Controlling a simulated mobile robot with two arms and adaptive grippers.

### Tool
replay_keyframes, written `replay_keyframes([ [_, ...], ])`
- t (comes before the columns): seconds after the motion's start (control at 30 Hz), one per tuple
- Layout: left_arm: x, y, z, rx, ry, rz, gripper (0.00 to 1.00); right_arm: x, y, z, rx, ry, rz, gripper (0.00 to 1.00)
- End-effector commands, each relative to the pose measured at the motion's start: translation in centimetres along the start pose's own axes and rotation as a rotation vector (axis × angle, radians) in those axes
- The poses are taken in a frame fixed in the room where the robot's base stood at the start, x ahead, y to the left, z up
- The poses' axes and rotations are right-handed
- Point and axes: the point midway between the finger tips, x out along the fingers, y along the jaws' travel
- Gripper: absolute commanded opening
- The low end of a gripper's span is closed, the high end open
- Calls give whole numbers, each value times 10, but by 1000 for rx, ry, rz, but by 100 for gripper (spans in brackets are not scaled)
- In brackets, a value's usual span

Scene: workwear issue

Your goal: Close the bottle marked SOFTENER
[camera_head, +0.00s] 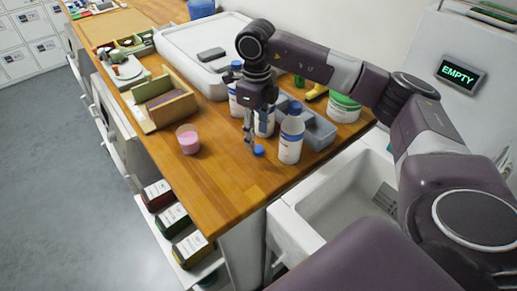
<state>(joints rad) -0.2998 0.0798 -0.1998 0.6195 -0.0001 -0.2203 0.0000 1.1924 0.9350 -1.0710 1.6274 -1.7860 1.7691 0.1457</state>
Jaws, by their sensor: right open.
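Several white bottles with blue labels stand on the wooden counter; the print is too small to read, so I cannot tell which is marked SOFTENER. The front bottle (291,142) appears to have no cap on its white top. A loose blue cap (258,151) lies on the counter just left of it. My right gripper (250,138) points down, open, with its fingertips close to the loose cap; I cannot tell whether they touch it. Another bottle (264,124) is partly hidden behind the gripper. A capped bottle (236,101) stands further back. My left gripper is out of view.
A pink cup (188,139) stands left of the gripper, with clear counter (215,178) in front. A wooden box (165,103) and large white tray (175,45) lie behind. A grey container (318,130), a green-labelled tub (343,107) and the sink (340,195) are at right.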

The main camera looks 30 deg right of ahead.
Motion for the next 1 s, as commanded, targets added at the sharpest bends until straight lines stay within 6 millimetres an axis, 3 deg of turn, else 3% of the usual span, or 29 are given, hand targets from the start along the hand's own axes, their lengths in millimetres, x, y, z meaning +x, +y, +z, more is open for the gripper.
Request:
replay_keyframes([
  [0.17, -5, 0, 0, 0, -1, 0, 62, 5, 0, -1, 1, 2, 1, 44],
  [0.33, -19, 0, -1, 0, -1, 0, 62, 29, -4, -4, 2, 5, 2, 44],
  [0.5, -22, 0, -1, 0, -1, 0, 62, 49, -3, -3, 0, 2, 1, 44],
  [0.87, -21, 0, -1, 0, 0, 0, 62, 52, -3, -2, -1, 0, 1, 44],
  [1.0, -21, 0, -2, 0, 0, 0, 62, 52, -3, -2, -1, 0, 1, 30],
])
